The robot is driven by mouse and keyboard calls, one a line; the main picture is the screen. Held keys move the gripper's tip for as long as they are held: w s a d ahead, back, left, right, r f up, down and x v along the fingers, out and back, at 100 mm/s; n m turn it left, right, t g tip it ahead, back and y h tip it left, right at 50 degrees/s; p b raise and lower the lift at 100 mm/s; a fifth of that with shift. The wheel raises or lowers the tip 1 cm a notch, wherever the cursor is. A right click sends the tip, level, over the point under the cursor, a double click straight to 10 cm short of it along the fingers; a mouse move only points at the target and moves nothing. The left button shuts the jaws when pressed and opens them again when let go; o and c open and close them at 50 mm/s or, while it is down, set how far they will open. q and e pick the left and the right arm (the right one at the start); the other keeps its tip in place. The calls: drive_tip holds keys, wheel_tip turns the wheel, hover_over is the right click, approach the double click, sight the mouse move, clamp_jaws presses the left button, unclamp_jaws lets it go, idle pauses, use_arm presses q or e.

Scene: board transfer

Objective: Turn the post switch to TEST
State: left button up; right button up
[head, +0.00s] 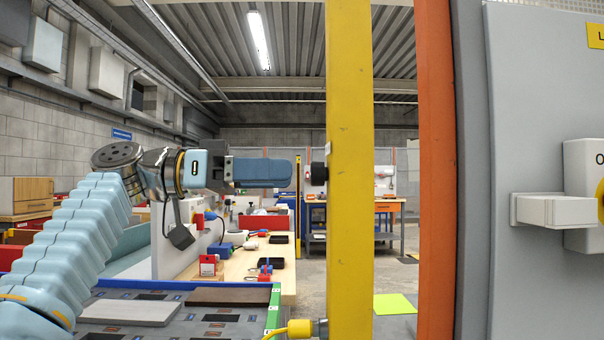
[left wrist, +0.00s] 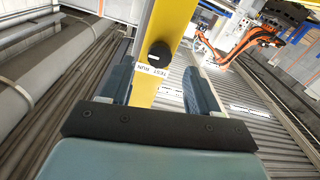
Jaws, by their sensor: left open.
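The yellow post (head: 349,120) stands upright in the middle of the head view. The post switch is a black round knob (head: 318,173) on its left side. In the left wrist view the knob (left wrist: 159,54) shows beside a small white label (left wrist: 150,70) reading TEST and RUN. I cannot tell which word the knob points to. My left gripper (head: 291,172) is level with the knob, just left of it with a small gap. In the left wrist view its two fingers are spread and empty, with the knob ahead between them. My right gripper is not in view.
An orange upright (head: 435,160) and a grey cabinet (head: 520,100) with a pale block-shaped fitting (head: 555,210) stand to the right. Below my left arm is a dark board (head: 185,318) with flat plates. A yellow plug (head: 299,328) is at the post's lower left.

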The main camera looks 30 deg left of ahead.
sight(319, 174)
use_arm(q)
drive_tip(key=shift+p+x, duration=0.3)
drive_tip(key=shift+x, duration=2)
drive_tip(key=c, duration=1)
drive_tip(key=shift+c, duration=0.2)
drive_tip(key=shift+n, duration=0.3)
drive_tip(key=shift+a+r+n+p, duration=0.1)
drive_tip(key=shift+n+p, duration=1.45)
drive_tip(key=shift+n, duration=6.95)
